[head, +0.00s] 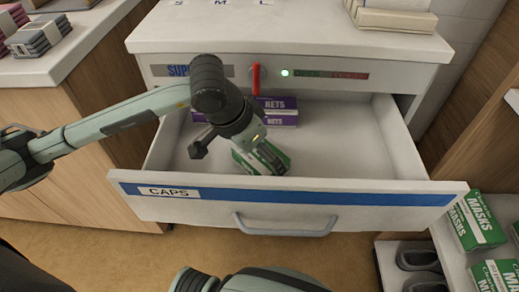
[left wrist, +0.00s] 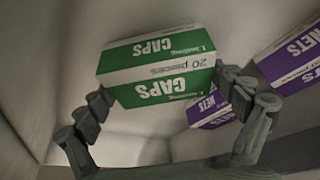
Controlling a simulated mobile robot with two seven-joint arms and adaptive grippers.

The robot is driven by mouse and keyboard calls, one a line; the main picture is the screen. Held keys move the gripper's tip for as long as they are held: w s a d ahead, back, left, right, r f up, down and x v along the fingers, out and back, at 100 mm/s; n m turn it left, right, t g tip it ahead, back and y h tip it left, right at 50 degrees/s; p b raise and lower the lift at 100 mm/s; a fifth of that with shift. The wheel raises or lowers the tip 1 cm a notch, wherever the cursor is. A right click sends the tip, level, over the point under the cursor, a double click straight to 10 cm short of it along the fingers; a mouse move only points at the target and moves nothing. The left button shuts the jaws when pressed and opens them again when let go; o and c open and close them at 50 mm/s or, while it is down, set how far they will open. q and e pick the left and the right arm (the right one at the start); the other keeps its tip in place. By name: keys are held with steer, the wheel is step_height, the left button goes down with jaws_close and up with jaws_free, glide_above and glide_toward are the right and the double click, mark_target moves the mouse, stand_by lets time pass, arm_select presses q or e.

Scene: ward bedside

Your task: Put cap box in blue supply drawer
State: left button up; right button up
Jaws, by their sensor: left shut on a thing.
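The cap box (head: 268,160), green and white and marked CAPS, is inside the open blue-striped supply drawer (head: 350,192), towards its left half. My left gripper (head: 236,143) reaches down into the drawer and is shut on the box. In the left wrist view the cap box (left wrist: 158,70) sits between the two fingers of my left gripper (left wrist: 165,92), slightly tilted in the picture. I cannot tell whether its underside touches the drawer floor. My right gripper is not in view.
Purple-and-white NETS boxes (head: 278,112) stand at the drawer's back left, behind the cap box. The drawer's right half is empty. A red handle (head: 256,79) and a lit green light (head: 285,73) are on the cabinet face. Green MASKS boxes (head: 476,221) are at the right.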

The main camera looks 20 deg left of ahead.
arm_select(q)
steer(key=shift+f, duration=0.15)
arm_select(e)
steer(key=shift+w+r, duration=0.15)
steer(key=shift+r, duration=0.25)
arm_select(q)
steer(key=o, duration=0.8)
steer(key=shift+o, duration=0.2)
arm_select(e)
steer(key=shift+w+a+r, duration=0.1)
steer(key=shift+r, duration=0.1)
arm_select(q)
steer(key=shift+r, duration=0.2)
steer(key=shift+s+a+r, duration=0.1)
steer(key=shift+a+r, duration=0.05)
steer(key=shift+r, duration=0.25)
steer(key=v, duration=1.1)
steer(key=shift+b, duration=0.35)
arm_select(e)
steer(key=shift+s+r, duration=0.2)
arm_select(q)
steer(key=shift+s, duration=0.1)
